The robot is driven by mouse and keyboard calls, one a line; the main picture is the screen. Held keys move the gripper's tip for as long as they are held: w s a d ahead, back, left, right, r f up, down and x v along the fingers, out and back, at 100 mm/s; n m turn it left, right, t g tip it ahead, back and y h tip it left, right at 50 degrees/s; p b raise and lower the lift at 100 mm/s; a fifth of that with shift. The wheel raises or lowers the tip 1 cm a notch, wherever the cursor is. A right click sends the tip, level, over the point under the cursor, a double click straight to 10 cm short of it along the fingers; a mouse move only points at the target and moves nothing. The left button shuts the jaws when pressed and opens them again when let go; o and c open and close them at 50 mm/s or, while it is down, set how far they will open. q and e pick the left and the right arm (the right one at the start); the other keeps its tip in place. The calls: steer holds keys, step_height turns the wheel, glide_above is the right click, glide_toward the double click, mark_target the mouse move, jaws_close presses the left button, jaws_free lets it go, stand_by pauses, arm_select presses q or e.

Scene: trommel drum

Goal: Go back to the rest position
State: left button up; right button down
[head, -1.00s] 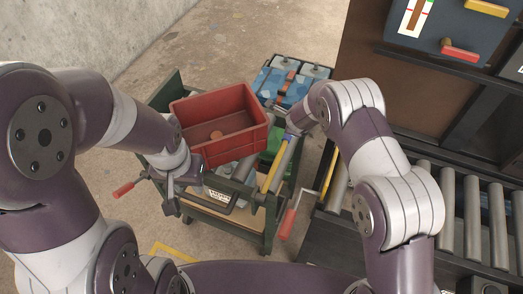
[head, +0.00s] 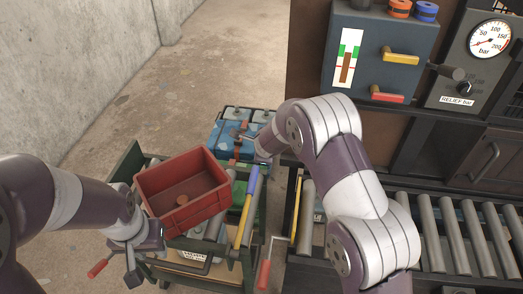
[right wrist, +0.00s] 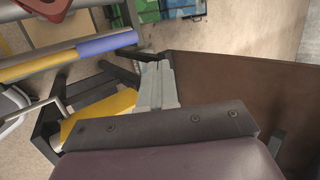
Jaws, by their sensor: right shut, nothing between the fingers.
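My left gripper (head: 138,262) hangs at the left side of the green cart (head: 127,165), by the near left corner of the red crate (head: 185,215). Its fingers point down, and the gap between them is not clear. My right gripper (head: 243,135) is at the far end of the cart, in front of the blue case in the head view. In the right wrist view its grey fingers (right wrist: 155,88) are together and hold nothing. My right forearm crosses the head view in front of the roller conveyor.
A blue case (head: 225,140) stands beyond. The roller conveyor (head: 470,235) and a control panel (head: 380,60) are at right. Open floor lies at left.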

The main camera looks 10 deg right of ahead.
steer(key=shift+w+f, duration=0.15)
steer(key=shift+w, duration=0.05)
steer(key=s+a+f+n+g+y, duration=0.15)
steer(key=s+n+g, duration=0.25)
steer(key=s+n, duration=0.6)
steer(key=s+d+r+n+g, duration=0.1)
steer(key=s+d+r+n, duration=0.2)
steer(key=s, duration=0.4)
steer(key=s+d+r+n+g+h, duration=0.1)
steer(key=s+d+r+n, duration=0.1)
steer(key=s, duration=0.6)
steer(key=s+d+r+n, duration=0.3)
steer(key=s+d+n, duration=0.2)
steer(key=s+n, duration=0.1)
steer(key=shift+s+r+g, duration=0.3)
steer(key=shift+s+g, duration=0.1)
steer(key=shift+s, duration=0.3)
